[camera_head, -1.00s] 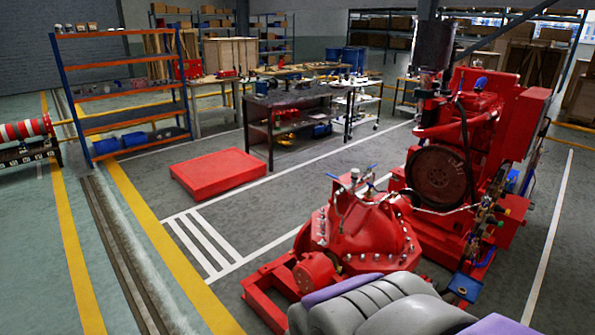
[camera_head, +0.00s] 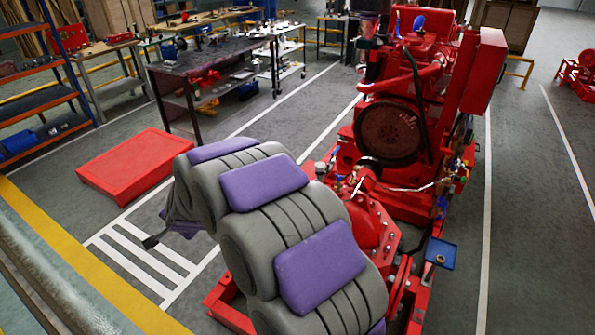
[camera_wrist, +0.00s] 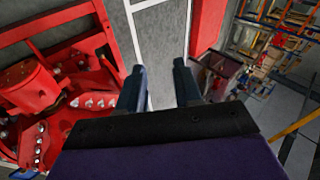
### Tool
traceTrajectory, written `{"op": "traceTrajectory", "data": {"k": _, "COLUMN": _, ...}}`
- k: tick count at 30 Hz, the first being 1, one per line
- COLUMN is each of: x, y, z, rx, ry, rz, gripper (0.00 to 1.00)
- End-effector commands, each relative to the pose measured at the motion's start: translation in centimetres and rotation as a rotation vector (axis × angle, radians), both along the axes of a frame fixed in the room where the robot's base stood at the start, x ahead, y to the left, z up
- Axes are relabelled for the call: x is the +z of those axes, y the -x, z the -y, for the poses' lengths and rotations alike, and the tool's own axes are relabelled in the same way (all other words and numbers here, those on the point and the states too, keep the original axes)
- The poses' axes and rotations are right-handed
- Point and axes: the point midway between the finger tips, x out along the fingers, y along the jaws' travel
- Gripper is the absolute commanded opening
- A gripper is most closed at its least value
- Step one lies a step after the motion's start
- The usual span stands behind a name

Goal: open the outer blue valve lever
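The red pump (camera_head: 365,225) is partly covered by my raised grey and purple arm in the head view. A small blue lever (camera_head: 336,152) shows just behind my arm at the pump's top; I cannot tell if it is the outer one. In the wrist view the pump's bolted red casing (camera_wrist: 90,125) fills the left side, with a blue bit (camera_wrist: 22,173) at the bottom left corner. My gripper (camera_wrist: 158,80) is open and empty, its two dark fingers apart over the floor. In the head view my gripper (camera_head: 150,242) is left of the pump, away from it.
The red engine (camera_head: 405,125) stands behind the pump, with a blue part (camera_head: 418,22) on top. A red platform (camera_head: 125,165) lies on the floor at left. A workbench (camera_head: 205,70) stands behind it. A blue tray (camera_head: 441,253) sits beside the pump.

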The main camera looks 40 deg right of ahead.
Motion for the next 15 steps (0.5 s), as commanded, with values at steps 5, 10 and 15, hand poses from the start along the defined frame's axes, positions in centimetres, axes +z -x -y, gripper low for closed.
{"op": "traceTrajectory", "data": {"k": 5, "x": -2.4, "y": -6.1, "z": 4.0, "rx": -0.285, "ry": -0.054, "rz": 0.115, "gripper": 0.34}}
{"op": "traceTrajectory", "data": {"k": 10, "x": -5.2, "y": -9.8, "z": 10.8, "rx": -0.571, "ry": -0.086, "rz": 0.242, "gripper": 0.34}}
{"op": "traceTrajectory", "data": {"k": 15, "x": -8.1, "y": -10.9, "z": 18.0, "rx": -0.840, "ry": -0.081, "rz": 0.386, "gripper": 0.34}}
